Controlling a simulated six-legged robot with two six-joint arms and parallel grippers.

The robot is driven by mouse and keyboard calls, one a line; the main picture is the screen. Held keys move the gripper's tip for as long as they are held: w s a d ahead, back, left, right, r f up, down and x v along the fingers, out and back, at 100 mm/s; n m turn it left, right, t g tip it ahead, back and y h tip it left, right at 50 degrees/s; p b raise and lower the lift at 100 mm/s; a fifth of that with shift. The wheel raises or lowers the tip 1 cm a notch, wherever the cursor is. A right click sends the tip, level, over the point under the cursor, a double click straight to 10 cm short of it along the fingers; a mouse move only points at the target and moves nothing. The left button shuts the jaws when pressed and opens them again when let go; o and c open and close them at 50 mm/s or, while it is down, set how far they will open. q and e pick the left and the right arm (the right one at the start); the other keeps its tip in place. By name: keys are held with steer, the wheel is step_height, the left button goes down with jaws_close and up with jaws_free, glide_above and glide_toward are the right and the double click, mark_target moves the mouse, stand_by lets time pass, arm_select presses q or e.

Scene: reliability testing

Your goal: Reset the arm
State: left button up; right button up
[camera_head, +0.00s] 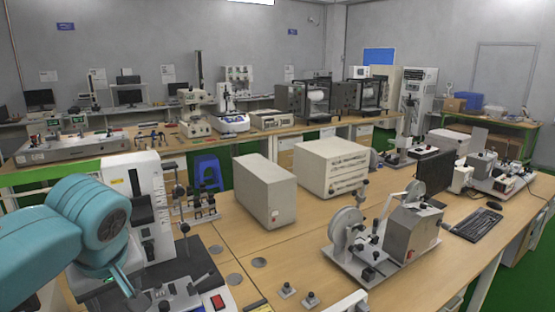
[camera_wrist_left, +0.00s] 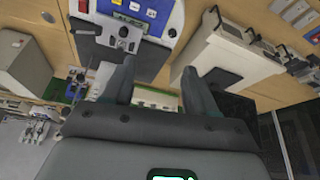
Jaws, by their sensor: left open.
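My left arm (camera_head: 95,215), teal and rounded, comes in from the left edge in the head view. My left gripper (camera_head: 122,280) hangs low at its end, in front of a white testing machine (camera_head: 150,205); its fingers show only in part there. In the left wrist view the two dark fingers of my left gripper (camera_wrist_left: 157,78) stand apart with nothing between them. Beyond them is a blue and white device (camera_wrist_left: 130,20) with a small display. The wrist view is strongly tilted. My right arm and gripper are not in view.
On the wooden bench (camera_head: 240,240) stand a beige box (camera_head: 265,190), a wider vented box (camera_head: 332,167), a grey machine with a wheel (camera_head: 412,225) and a keyboard (camera_head: 472,224). A blue stool (camera_head: 208,173) stands behind.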

arm_select(q)
steer(key=w+d+f+m+h, duration=0.1)
steer(key=w+d+f+m, duration=0.1)
steer(key=f, duration=0.4)
steer(key=w+d+f+m+h, duration=0.1)
steer(key=w+d+f, duration=0.2)
steer(key=f, duration=0.2)
steer(key=s+d+f+m+g+h, duration=0.1)
steer(key=s+d+f+m+h, duration=0.2)
steer(key=f, duration=0.9)
steer(key=s+d+f+g+h, duration=0.15)
steer(key=d+f, duration=0.35)
steer(key=f, duration=0.7)
steer(key=s+d+f, duration=0.2)
steer(key=s+f, duration=1.1)
steer(key=s, duration=0.5)
step_height(320, 180, down, 10)
steer(key=w+b, duration=0.1)
steer(key=b, duration=0.9)
steer(key=shift+w+r+m, duration=0.15)
steer(key=shift+w+m, duration=0.15)
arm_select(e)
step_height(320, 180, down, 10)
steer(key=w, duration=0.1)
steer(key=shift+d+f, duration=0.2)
arm_select(q)
steer(key=shift+g+h, duration=0.25)
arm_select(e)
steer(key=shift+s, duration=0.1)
